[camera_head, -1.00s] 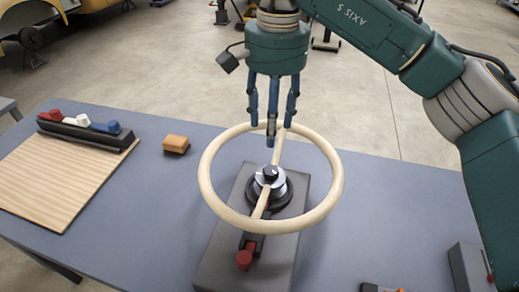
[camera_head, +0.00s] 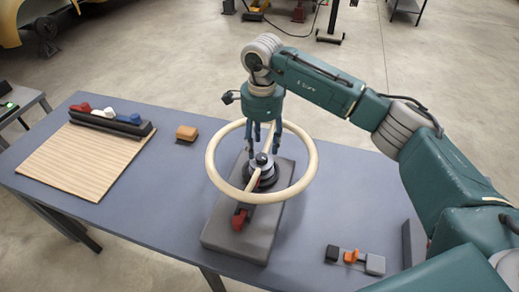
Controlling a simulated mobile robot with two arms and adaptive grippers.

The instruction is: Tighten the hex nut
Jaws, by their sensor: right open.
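The dark hex nut (camera_head: 262,158) sits at the hub of a cream steering wheel (camera_head: 312,170). The wheel is mounted on a grey block (camera_head: 235,247) on the blue-grey table. My right gripper (camera_head: 261,149) points down over the hub with its blue fingers spread and open. The fingertips are inside the wheel's ring, close around or just above the nut; I cannot tell whether they touch it. The fingers partly cover the nut. My left gripper is not in view.
A wooden board (camera_head: 80,160) with a dark rack (camera_head: 110,123) of red, white and blue pieces lies at left. Small orange and grey parts (camera_head: 352,257) lie at front right. The table (camera_head: 150,215) is clear between board and block.

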